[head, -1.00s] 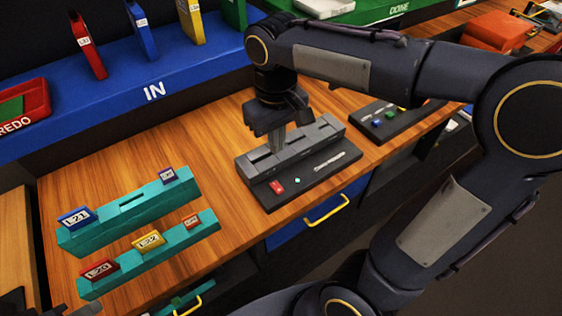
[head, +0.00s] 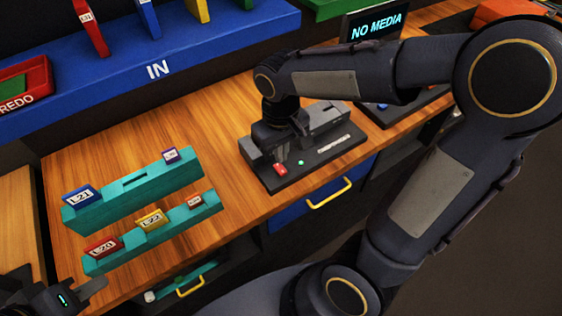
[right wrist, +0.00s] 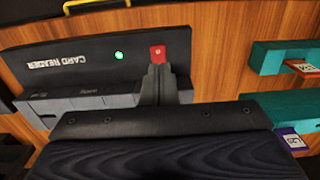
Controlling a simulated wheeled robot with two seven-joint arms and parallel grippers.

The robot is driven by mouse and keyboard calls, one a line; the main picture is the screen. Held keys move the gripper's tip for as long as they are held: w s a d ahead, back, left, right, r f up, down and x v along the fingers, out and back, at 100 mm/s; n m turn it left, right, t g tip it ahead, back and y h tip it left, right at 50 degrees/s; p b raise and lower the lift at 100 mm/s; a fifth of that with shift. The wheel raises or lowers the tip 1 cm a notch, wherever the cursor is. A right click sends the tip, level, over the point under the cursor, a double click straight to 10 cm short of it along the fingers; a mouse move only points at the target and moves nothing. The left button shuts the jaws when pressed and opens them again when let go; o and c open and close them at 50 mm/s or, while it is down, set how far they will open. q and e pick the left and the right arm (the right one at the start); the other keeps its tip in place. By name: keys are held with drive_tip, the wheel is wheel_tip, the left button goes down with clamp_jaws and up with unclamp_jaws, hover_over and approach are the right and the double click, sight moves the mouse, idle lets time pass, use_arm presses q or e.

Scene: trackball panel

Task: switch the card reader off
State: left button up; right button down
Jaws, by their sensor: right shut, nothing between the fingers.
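The card reader (head: 340,147) is a dark grey unit on the wooden bench, with a raised grey slot block along its back. A red switch (head: 280,168) and a lit green light (head: 301,162) sit on its front left. In the right wrist view the red switch (right wrist: 157,52), green light (right wrist: 119,55) and "CARD READER" label (right wrist: 57,63) show. My right gripper (right wrist: 156,72) is shut and empty, its fingertips right at the switch's edge; I cannot tell whether they touch it. My left gripper (head: 92,288) is partly in view at the bottom left, away from the reader.
Teal racks (head: 140,195) with labelled cards stand left of the reader. A "NO MEDIA" screen (head: 375,27) stands behind. A blue "IN" shelf (head: 200,62) runs along the back. A drawer with a yellow handle (head: 331,193) is below the front edge. Bare bench lies between racks and reader.

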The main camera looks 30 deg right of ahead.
sight(281, 171)
use_arm(q)
drive_tip(key=shift+r, duration=0.1)
use_arm(e)
drive_tip(key=shift+f, duration=2.25)
drive_tip(key=shift+f, duration=0.1)
